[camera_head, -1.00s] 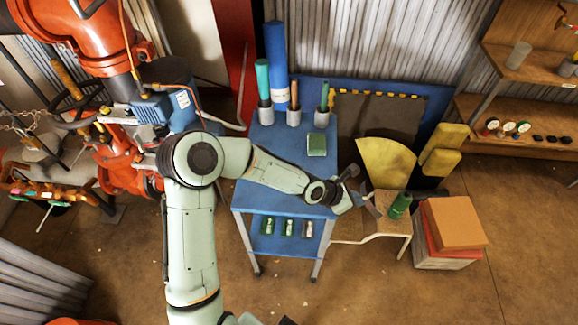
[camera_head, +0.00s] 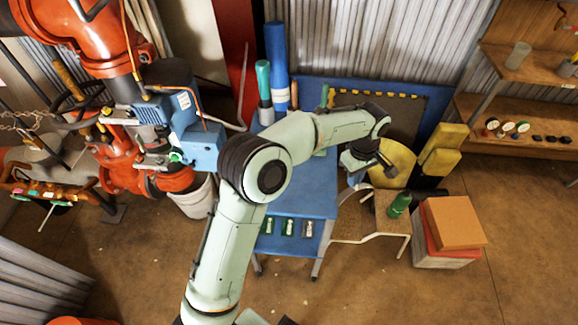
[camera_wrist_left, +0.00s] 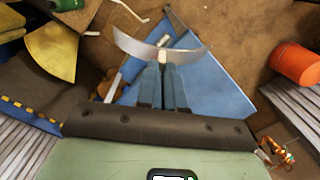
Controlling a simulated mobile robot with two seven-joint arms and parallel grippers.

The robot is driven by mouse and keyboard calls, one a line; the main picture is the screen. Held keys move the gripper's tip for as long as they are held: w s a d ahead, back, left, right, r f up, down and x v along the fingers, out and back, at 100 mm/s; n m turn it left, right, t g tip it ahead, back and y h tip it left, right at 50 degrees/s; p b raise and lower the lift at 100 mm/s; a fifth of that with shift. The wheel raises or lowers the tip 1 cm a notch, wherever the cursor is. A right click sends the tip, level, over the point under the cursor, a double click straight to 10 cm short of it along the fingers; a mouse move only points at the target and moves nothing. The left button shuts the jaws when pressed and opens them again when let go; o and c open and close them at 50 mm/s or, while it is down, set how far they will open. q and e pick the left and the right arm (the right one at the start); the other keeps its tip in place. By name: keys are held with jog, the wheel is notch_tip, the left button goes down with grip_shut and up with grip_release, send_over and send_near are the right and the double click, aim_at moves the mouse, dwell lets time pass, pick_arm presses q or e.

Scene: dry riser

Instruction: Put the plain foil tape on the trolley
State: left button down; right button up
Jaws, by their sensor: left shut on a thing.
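The foil tape, a silver curved band (camera_wrist_left: 163,48), is pinched between the tips of my left gripper (camera_wrist_left: 163,72) in the left wrist view. In the head view my left gripper (camera_head: 356,182) hangs at the right edge of the blue trolley (camera_head: 305,185), near the chair; the tape is hard to make out there. In the left wrist view the trolley (camera_wrist_left: 215,90) lies below and beyond the fingers, and the tape looks apart from it. My left arm hides part of the trolley top. My right gripper is not in view.
A blue roll (camera_head: 276,60) and a green-handled tool in a cup (camera_head: 264,95) stand at the trolley's back. Small items (camera_head: 288,227) lie on its lower shelf. Boxes (camera_head: 452,225) stand right.

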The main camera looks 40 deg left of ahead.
pick_arm(q)
jog(key=s+a+r+m+t+y, duration=0.35)
jog(key=a+r+m, duration=0.25)
jog(key=a+r, duration=0.5)
jog(key=shift+t+h, duration=0.25)
jog(key=shift+t, duration=0.1)
jog(key=f, duration=0.6)
jog(key=f+b, duration=0.1)
jog(key=f, duration=1.2)
jog(key=shift+s+d, duration=0.1)
jog(key=shift+d, duration=0.25)
jog(key=shift+r, duration=0.1)
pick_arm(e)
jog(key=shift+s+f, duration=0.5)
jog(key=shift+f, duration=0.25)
pick_arm(q)
jog(key=c, duration=1.3)
grip_release()
jog(key=shift+r, duration=0.1)
